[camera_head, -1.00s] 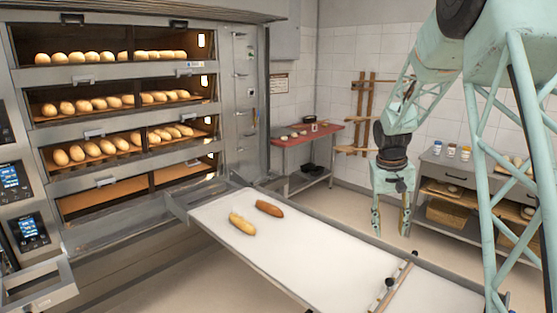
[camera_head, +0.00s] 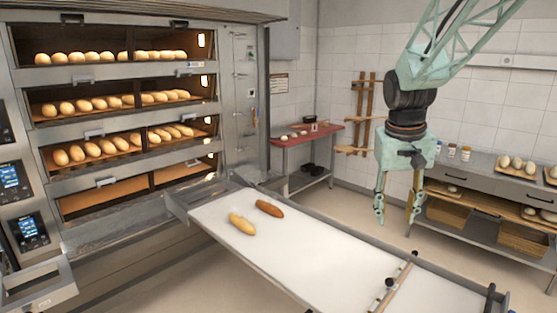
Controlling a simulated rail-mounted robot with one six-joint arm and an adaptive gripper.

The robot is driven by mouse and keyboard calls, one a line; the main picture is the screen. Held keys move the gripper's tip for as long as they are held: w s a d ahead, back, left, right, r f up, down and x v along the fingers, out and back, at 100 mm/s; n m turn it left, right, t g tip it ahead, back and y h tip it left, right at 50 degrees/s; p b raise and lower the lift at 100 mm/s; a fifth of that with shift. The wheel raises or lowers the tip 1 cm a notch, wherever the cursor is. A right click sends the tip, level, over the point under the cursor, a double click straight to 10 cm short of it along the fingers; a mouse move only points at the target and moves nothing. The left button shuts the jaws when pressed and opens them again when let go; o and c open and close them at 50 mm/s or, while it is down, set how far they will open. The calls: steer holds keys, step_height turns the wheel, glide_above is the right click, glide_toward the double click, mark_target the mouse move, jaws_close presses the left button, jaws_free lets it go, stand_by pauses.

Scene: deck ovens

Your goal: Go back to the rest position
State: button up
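My gripper (camera_head: 395,215) hangs down in the right half of the view, its two fingers apart with nothing between them. It appears above the far right side of the white loading board (camera_head: 310,255), clear of the loaves. My arm reaches in from the top right. Two loaves lie on the board, a pale golden one (camera_head: 241,223) and a browner one (camera_head: 269,208) just behind it.
The deck oven (camera_head: 130,130) at left holds rows of loaves on its upper decks; the lowest deck looks empty. A red-topped table (camera_head: 308,134) stands at the back. A grey counter (camera_head: 470,185) with jars and bread is at right. A wooden bar (camera_head: 400,285) crosses the board's near end.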

steer(key=s+a+r, duration=0.2)
steer(key=s+r, duration=0.1)
steer(key=s, duration=0.4)
steer(key=s+a+r+t, duration=0.1)
steer(key=s+a+r, duration=0.15)
steer(key=s, duration=0.45)
steer(key=s+a+r, duration=0.2)
steer(key=s+r, duration=0.1)
steer(key=s, duration=0.3)
steer(key=s+a, duration=0.2)
steer(key=s, duration=0.7)
steer(key=s+a+f+n+t+y, duration=0.1)
steer(key=s, duration=0.9)
steer(key=shift+s+a+f, duration=0.15)
steer(key=shift+s+a, duration=0.15)
steer(key=shift+a, duration=0.05)
stand_by(2.8)
